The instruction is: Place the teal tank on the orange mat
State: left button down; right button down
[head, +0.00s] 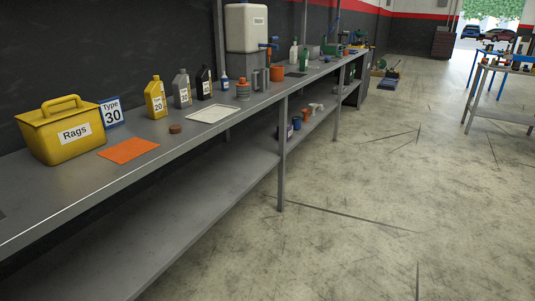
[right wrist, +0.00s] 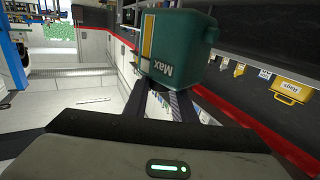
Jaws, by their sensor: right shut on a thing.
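The teal tank (right wrist: 176,48), a dark green-teal container with a yellow stripe and the word "Max", fills the top middle of the right wrist view. Its lettering shows upside down there. My right gripper (right wrist: 162,98) is shut on the teal tank, with its two dark fingers at the tank's near end. The tank hangs clear of the bench. The orange mat (head: 129,150) lies flat and bare on the grey bench in the head view, just right of the yellow Rags box. Neither gripper shows in the head view, and my left gripper is in no view.
The yellow Rags box (head: 66,131) and a Type 30 sign (head: 111,113) stand beside the mat. A brown puck (head: 175,128), a yellow bottle (head: 156,99), a grey bottle (head: 182,90) and a white tray (head: 212,114) are farther along. The bench's front strip is clear.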

aim_at(128, 149)
jog(key=u, duration=0.75)
jog(key=i, duration=0.95)
jog(key=u, duration=0.7)
